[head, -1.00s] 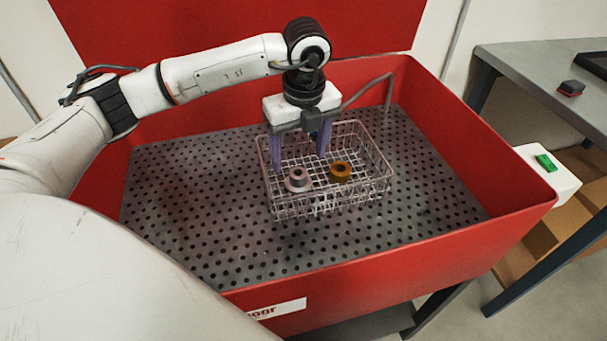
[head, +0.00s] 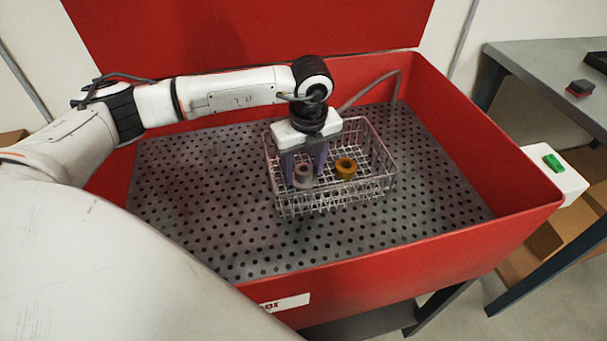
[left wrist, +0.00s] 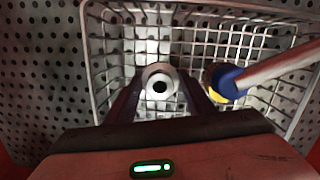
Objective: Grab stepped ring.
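The stepped ring, a pale pinkish-grey ring with a wider base (head: 304,174), stands in the wire basket (head: 380,188) towards its left side. My left gripper (head: 304,172) points down into the basket, with one purple finger on each side of this ring. The left wrist view shows the ring (left wrist: 160,82) hole up, between the dark fingers of the gripper (left wrist: 160,88). The fingers are very close to its sides; whether they press on it cannot be made out. My right gripper is not in view.
An orange-brown ring (head: 346,168) stands to the right in the basket. The basket rests on a perforated grey floor (head: 210,210) inside a red-walled basin (head: 430,245). Perforated floor left of the basket is clear.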

